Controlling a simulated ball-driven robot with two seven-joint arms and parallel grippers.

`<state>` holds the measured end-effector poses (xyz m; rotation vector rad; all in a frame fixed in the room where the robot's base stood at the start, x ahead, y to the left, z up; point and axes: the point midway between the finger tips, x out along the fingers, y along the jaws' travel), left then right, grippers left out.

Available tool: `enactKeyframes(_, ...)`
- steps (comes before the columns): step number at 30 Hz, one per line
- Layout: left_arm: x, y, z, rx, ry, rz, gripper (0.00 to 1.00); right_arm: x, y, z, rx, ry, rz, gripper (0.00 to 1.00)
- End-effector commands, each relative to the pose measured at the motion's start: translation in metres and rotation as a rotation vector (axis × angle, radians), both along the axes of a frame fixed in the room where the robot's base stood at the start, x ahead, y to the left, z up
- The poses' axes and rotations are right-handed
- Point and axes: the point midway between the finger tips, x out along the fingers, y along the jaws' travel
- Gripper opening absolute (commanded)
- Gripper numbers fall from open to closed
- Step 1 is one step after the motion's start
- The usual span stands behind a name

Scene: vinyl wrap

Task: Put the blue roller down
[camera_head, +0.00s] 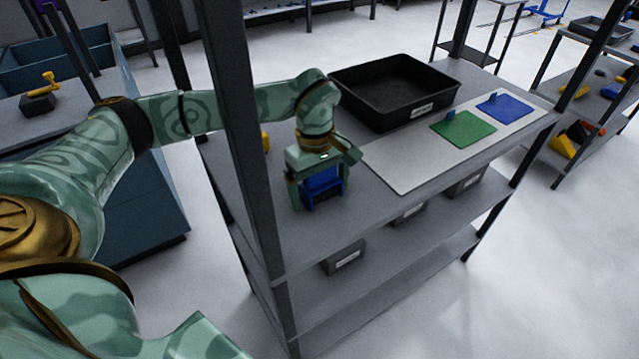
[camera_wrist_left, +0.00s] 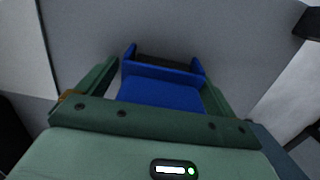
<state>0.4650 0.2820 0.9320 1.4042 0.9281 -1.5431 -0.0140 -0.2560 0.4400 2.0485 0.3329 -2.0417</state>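The blue roller (camera_head: 322,186) is a blocky blue piece with a dark slot, at the near left part of the grey shelf top (camera_head: 365,220). My left gripper (camera_head: 320,190) points down over it, with one finger on each side. In the left wrist view the blue roller (camera_wrist_left: 162,92) sits between the fingers of my left gripper (camera_wrist_left: 161,75), and both fingertips appear to meet its sides. It is at or just above the shelf surface; I cannot tell if it touches. My right gripper is not in view.
A black tray (camera_head: 350,100) stands at the back of the shelf top. A dark shelf post (camera_head: 240,130) stands in front of my left arm. A yellow item (camera_head: 265,142) is partly hidden.

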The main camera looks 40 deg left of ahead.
Motion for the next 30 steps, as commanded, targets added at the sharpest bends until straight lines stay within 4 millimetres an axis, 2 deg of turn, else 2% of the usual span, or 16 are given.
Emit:
enactKeyframes(1,-0.004,0.001,-0.010,0.008,0.017,-0.002,0.93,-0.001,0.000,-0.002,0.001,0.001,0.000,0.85)
enactKeyframes(8,-0.004,0.001,-0.006,0.008,0.016,-0.002,0.93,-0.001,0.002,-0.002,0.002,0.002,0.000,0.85)
enactKeyframes(11,-0.003,0.002,0.009,0.008,0.012,-0.001,0.93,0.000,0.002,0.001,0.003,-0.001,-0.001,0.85)
enactKeyframes(21,0.001,0.009,0.097,0.005,0.005,0.000,0.93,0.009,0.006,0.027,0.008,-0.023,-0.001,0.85)
enactKeyframes(25,0.002,0.011,0.117,0.005,0.006,0.000,0.93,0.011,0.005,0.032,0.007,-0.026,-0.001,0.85)
enactKeyframes(30,0.003,0.012,0.127,0.004,0.008,-0.001,0.93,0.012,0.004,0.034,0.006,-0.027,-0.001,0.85)
